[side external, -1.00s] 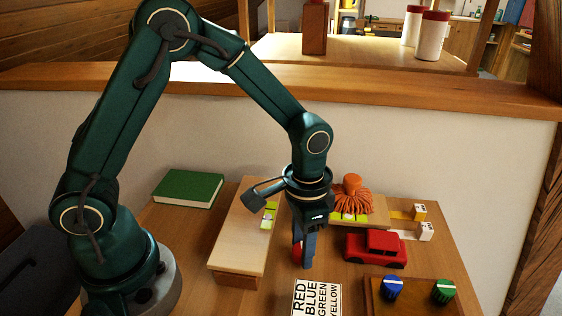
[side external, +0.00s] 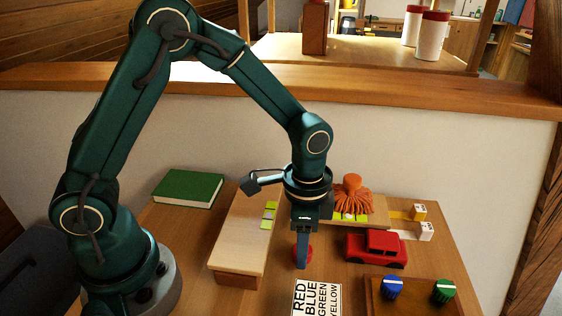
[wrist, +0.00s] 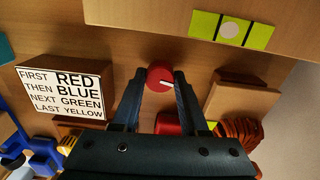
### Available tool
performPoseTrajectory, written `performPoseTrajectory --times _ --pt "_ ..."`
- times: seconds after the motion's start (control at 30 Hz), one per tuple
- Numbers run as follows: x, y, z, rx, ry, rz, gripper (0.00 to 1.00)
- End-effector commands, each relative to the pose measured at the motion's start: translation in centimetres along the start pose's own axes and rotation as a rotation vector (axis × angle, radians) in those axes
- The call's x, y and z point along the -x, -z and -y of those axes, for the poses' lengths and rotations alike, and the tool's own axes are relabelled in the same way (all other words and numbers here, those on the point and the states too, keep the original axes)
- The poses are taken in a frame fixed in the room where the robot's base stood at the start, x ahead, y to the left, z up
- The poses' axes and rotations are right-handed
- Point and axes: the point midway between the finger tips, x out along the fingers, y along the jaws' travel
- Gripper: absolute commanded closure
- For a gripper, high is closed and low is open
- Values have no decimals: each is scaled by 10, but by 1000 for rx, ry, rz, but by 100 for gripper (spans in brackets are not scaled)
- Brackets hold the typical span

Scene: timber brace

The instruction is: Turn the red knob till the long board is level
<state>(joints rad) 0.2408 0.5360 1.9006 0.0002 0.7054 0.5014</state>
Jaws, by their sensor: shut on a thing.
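The red knob (wrist: 160,77) has a white pointer line and sits between the two fingertips of my gripper (wrist: 161,82) in the wrist view. My gripper (side external: 302,262) points down and is shut on this knob; in the side view the fingers hide part of the red knob (side external: 309,253). The long pale board (side external: 240,238) lies left of my gripper, raised on a block at its near end. It carries a yellow-green level strip (side external: 269,214). In the wrist view the strip (wrist: 231,30) shows a pale round spot in its middle square.
A sign (side external: 317,298) lists red, blue, green, yellow. A blue knob (side external: 391,287) and a green knob (side external: 444,291) stand on a wooden base at front right. A red toy car (side external: 375,248) and an orange tasselled thing (side external: 351,195) are close right. A green book (side external: 188,189) lies behind left.

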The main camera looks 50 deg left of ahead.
Motion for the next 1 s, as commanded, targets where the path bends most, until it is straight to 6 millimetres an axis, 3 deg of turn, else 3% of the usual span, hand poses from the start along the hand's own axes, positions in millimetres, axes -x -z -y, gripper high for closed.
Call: performPoseTrajectory --times 0.2,0.23,0.3,0.67,1.0 --pt "1 0 0 2 1 -2 100" --pt "1 0 0 2 1 -2 49" --pt "1 0 0 2 1 -2 26" --pt "4 1 0 2 2 -3 26" --pt "46 1 1 2 3 -5 26"
